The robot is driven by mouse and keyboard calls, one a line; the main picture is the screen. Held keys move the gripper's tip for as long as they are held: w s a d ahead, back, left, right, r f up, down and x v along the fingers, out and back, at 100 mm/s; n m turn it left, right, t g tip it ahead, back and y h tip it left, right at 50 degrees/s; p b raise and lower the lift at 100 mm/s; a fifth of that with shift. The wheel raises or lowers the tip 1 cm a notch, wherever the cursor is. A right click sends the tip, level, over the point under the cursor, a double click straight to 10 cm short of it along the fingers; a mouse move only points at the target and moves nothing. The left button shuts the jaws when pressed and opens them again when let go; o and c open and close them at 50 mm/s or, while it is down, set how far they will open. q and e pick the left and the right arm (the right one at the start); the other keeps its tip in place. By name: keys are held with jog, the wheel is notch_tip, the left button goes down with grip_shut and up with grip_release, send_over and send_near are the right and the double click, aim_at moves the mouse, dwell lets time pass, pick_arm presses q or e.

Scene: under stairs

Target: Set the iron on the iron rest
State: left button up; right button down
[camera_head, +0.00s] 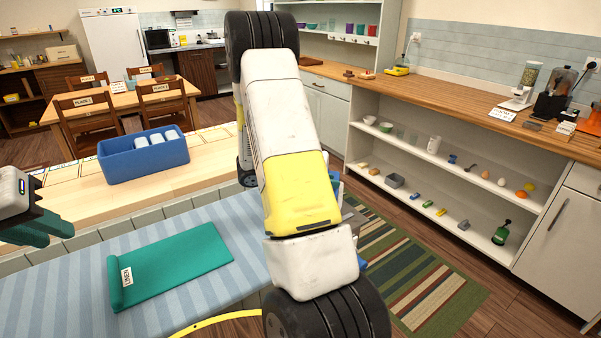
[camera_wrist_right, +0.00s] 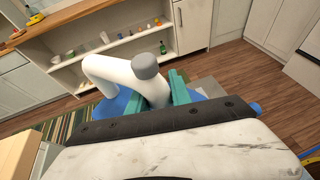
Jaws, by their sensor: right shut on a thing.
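The iron shows in the right wrist view: a white curved handle (camera_wrist_right: 112,70) with a grey end and blue parts below. My right gripper (camera_wrist_right: 158,92), with teal fingers, is shut on the iron's handle. In the head view my own right arm covers this gripper and most of the iron. My left gripper (camera_head: 40,228) is at the left edge of the head view, apart from the iron, above the near end of the wooden counter; its finger gap cannot be made out. I cannot make out the iron rest in either view.
A blue striped board (camera_head: 60,305) lies in front, with a green cloth (camera_head: 175,262) labelled LINEN on it. A blue bin (camera_head: 120,168) with white items stands on the wooden counter (camera_head: 205,172). A shelf unit (camera_head: 400,150) with small objects stands at right, beyond a striped rug (camera_head: 425,290).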

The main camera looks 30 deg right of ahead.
jog(key=shift+f, duration=0.3)
dwell(0.4)
jog(key=c, duration=1.1)
grip_release()
jog(key=shift+f, duration=0.1)
jog(key=shift+f, duration=0.1)
